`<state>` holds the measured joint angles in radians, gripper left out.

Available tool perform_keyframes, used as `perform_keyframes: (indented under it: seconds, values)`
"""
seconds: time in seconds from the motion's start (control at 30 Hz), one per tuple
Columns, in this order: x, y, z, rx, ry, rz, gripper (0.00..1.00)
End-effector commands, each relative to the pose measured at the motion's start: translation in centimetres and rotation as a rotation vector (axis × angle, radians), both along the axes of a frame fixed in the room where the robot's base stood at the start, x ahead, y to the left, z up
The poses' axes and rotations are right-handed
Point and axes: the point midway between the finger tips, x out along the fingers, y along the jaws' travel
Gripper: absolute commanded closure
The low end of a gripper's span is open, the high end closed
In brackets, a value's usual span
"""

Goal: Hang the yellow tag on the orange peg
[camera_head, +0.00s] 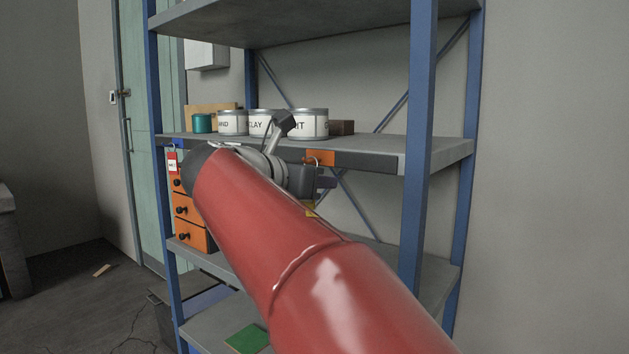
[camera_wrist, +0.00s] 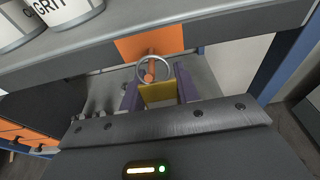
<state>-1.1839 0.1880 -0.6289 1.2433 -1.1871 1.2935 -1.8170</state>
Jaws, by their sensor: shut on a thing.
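The yellow tag (camera_wrist: 158,93) is held between the purple fingers of my gripper (camera_wrist: 157,90), with its metal ring standing out ahead of them. The orange peg (camera_wrist: 150,70) sticks out from an orange plate (camera_wrist: 148,42) on the shelf's front edge. In the wrist view the ring's outline surrounds the peg's end; I cannot tell whether the peg passes through it. In the head view my gripper (camera_head: 324,183) is just below the orange plate (camera_head: 320,157), and a bit of the yellow tag (camera_head: 311,209) shows under it. My arm hides much of the shelf.
Labelled cans (camera_head: 233,122), a teal can (camera_head: 202,123) and a brown block (camera_head: 341,127) stand on the shelf above. A blue upright (camera_head: 418,150) stands to the right of my gripper.

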Motion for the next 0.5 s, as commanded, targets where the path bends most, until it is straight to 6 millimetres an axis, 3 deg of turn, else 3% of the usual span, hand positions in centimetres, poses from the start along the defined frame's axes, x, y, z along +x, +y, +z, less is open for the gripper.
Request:
perform_keyframes:
  seconds: [0.13,0.17,0.33,0.5]
  values:
    - [-0.01,0.0,0.01,0.0,0.0,0.0,0.9]
    - [-0.01,0.0,0.01,0.0,0.0,0.0,0.67]
    - [-0.01,0.0,0.01,0.0,0.0,0.0,0.45]
    - [-0.01,0.0,0.01,0.0,0.0,0.0,0.43]
